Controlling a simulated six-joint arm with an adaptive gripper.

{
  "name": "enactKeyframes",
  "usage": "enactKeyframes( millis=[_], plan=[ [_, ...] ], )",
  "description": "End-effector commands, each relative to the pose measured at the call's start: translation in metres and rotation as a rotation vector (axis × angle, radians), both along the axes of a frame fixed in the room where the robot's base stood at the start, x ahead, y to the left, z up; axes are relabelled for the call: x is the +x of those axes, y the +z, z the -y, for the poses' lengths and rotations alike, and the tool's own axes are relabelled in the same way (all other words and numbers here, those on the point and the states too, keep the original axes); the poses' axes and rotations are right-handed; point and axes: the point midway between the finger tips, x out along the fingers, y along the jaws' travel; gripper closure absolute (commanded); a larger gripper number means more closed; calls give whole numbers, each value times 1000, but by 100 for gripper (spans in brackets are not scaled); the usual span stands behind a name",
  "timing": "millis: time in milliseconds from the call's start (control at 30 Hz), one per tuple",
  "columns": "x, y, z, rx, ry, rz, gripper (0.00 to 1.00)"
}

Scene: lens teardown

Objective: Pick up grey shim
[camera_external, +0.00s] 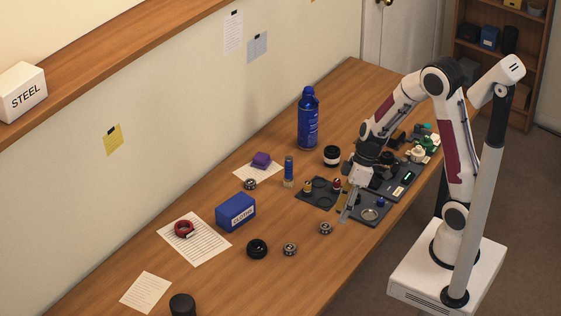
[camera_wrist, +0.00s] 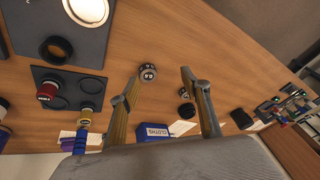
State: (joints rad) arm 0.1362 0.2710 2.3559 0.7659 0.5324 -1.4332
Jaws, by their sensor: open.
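No piece is clearly labelled as the grey shim. The likeliest is a small round grey piece with dark and light markings (camera_external: 325,228), lying on the wood table in front of the dark trays. A matching round piece (camera_wrist: 148,72) shows between my fingertips in the wrist view, beyond them and untouched. Similar grey pieces lie at the table's front (camera_external: 290,249) and near the purple block (camera_external: 250,184). My gripper (camera_external: 346,213) is open and empty, pointing down above the tray's edge; its two fingers (camera_wrist: 160,76) stand wide apart in the wrist view.
A dark tray (camera_wrist: 108,88) holds red and yellow-topped parts; another (camera_external: 360,218) has a bright disc (camera_external: 370,214). A blue cloths box (camera_external: 235,213), a black ring (camera_external: 257,249) and a tall blue can (camera_external: 308,120) stand around. Bare wood surrounds the grey piece.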

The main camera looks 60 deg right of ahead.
Motion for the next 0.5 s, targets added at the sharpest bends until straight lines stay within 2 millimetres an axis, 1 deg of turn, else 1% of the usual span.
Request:
enactKeyframes(
  millis=[100, 200, 400, 500],
  plan=[
    [11, 2, 2, -21, 77, 68, 53],
    [17, 3, 4, -44, 144, 115, 53],
    [21, 3, 7, -79, 250, 166, 53],
    [21, 3, 7, -83, 273, 174, 53]
  ],
)
